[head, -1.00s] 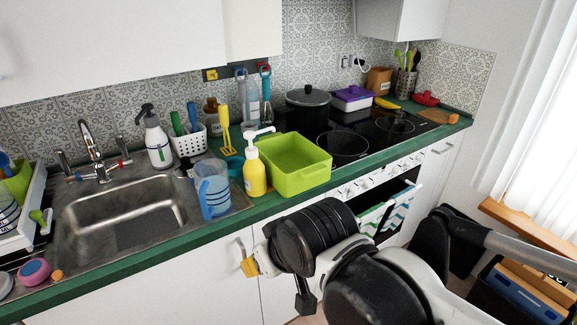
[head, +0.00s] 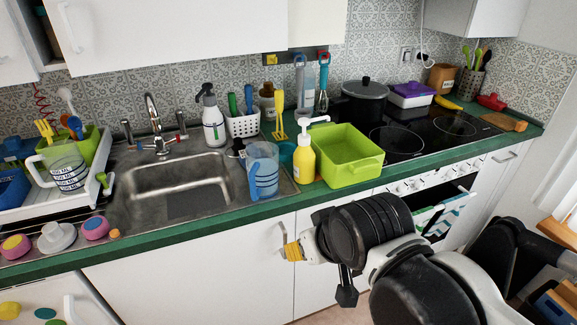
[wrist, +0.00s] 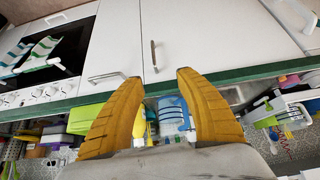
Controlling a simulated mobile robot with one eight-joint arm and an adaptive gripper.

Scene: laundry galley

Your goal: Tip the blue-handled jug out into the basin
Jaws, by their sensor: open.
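The blue-handled jug (head: 263,172) is a see-through bluish jug with blue bands. It stands upright on the counter at the right rim of the metal sink basin (head: 180,192). It also shows between my fingers in the wrist view (wrist: 173,116), beyond them and apart. My gripper (head: 291,251) is in front of the cabinet doors, below the counter edge and slightly right of the jug. In the wrist view its two yellow fingers (wrist: 158,82) are spread with nothing between them. What the jug holds cannot be told.
A yellow pump bottle (head: 304,160) and a green tub (head: 346,156) stand close right of the jug. A white utensil basket (head: 243,126) is behind it. A second, banded jug (head: 66,170) is in the dish rack at left. The tap (head: 153,115) rises behind the basin.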

